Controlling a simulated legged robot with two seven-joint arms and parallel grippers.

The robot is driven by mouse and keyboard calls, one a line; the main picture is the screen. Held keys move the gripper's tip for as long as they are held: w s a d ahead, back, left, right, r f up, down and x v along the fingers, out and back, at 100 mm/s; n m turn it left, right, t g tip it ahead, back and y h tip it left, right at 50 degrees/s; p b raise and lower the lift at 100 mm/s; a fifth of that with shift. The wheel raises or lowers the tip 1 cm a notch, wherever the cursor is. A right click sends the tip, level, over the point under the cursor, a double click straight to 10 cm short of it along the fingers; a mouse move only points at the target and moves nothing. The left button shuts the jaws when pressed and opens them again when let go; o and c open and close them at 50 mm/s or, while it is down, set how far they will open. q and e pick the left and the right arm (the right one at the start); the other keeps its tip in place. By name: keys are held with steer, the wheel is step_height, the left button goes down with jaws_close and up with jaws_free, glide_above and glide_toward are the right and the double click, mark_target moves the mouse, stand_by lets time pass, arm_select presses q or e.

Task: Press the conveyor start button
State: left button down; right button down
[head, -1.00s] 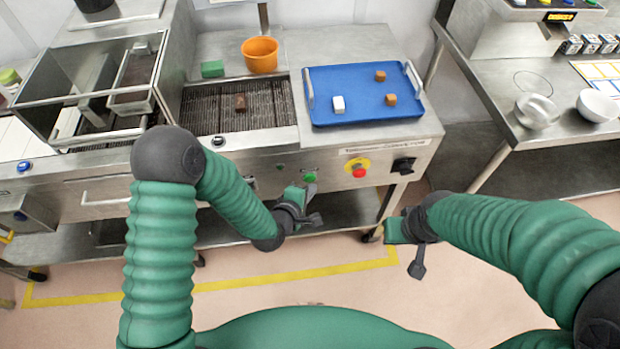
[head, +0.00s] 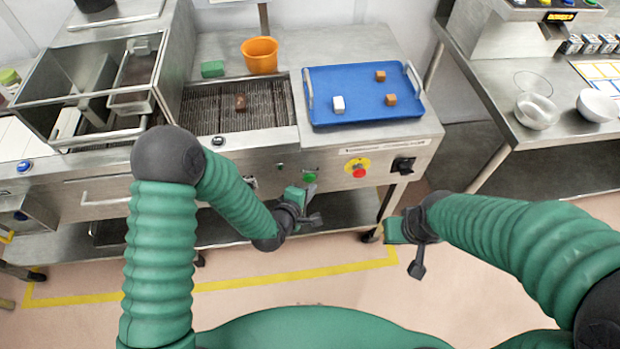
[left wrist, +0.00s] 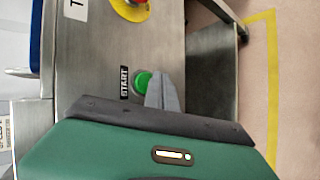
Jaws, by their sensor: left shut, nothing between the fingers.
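The green start button (head: 310,177) is on the front panel of the steel conveyor machine. In the left wrist view the green button (left wrist: 142,82) sits beside a START label (left wrist: 124,83). My left gripper (head: 310,192) is shut and empty, just below and in front of the button in the head view. In the left wrist view its grey fingers (left wrist: 164,92) overlap the button's edge; I cannot tell whether they touch it. My right gripper (head: 408,245) hangs in front of the machine, away from the panel; its finger opening is unclear.
A red stop button (head: 359,172) on a yellow plate and a black switch (head: 403,164) are right of the green button. A brown piece (head: 240,103) lies on the belt (head: 215,122). A blue tray (head: 350,115) with small blocks rests on top.

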arm_select(q)
steer(key=shift+w, duration=0.1)
stand_by(0.7)
steer(key=shift+w+r, duration=0.1)
steer(key=shift+w, duration=0.2)
